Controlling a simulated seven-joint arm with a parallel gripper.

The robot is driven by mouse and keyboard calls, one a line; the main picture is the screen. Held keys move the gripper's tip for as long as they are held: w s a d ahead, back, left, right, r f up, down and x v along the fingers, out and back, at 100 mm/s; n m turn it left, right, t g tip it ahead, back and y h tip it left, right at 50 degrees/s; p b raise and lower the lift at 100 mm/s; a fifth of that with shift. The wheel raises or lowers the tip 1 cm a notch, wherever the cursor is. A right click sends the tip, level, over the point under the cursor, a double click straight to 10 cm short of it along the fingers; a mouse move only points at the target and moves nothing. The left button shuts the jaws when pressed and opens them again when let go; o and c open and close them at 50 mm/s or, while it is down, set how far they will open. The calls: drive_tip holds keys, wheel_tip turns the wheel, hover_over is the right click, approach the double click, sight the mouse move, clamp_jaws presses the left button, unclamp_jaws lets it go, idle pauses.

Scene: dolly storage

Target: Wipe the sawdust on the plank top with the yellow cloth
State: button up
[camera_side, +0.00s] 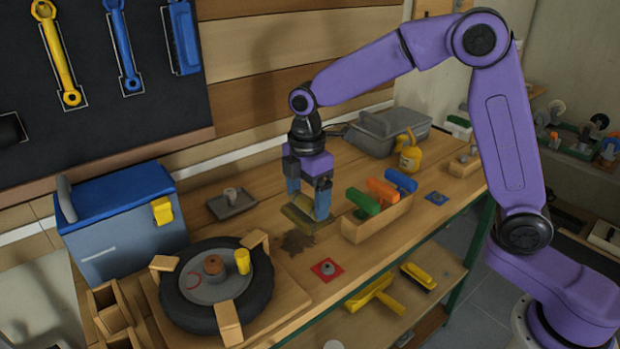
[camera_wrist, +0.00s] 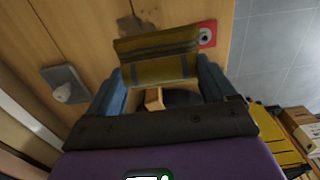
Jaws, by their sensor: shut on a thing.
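The yellow cloth (camera_side: 299,216) is an olive-yellow folded piece held between the blue fingers of my gripper (camera_side: 309,203). In the wrist view the cloth (camera_wrist: 158,45) spans the space between both fingers, with darker bands across it. The sawdust (camera_side: 297,243) is a dark brown patch on the wooden plank top (camera_side: 335,230), just below and in front of the cloth. In the wrist view part of the sawdust (camera_wrist: 133,24) shows just beyond the cloth's edge. The cloth looks close above the top; I cannot tell whether it touches.
A wooden box (camera_side: 376,226) with green, orange and blue handles stands right of my gripper. A wheel (camera_side: 215,287) lies front left, beside a blue bin (camera_side: 120,225). A red square (camera_side: 327,269) lies near the front edge. A grey tray (camera_side: 232,204) sits behind left.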

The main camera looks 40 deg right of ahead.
drive_tip(key=shift+f, duration=0.3)
drive_tip(key=shift+f, duration=0.1)
wheel_tip(320, 180, down, 6)
drive_tip(key=shift+f, duration=0.1)
drive_tip(key=shift+w+f, duration=0.15)
drive_tip(key=shift+f, duration=0.2)
drive_tip(key=shift+w+r, duration=0.1)
drive_tip(key=shift+w, duration=2.85)
drive_tip(key=shift+s, duration=1.55)
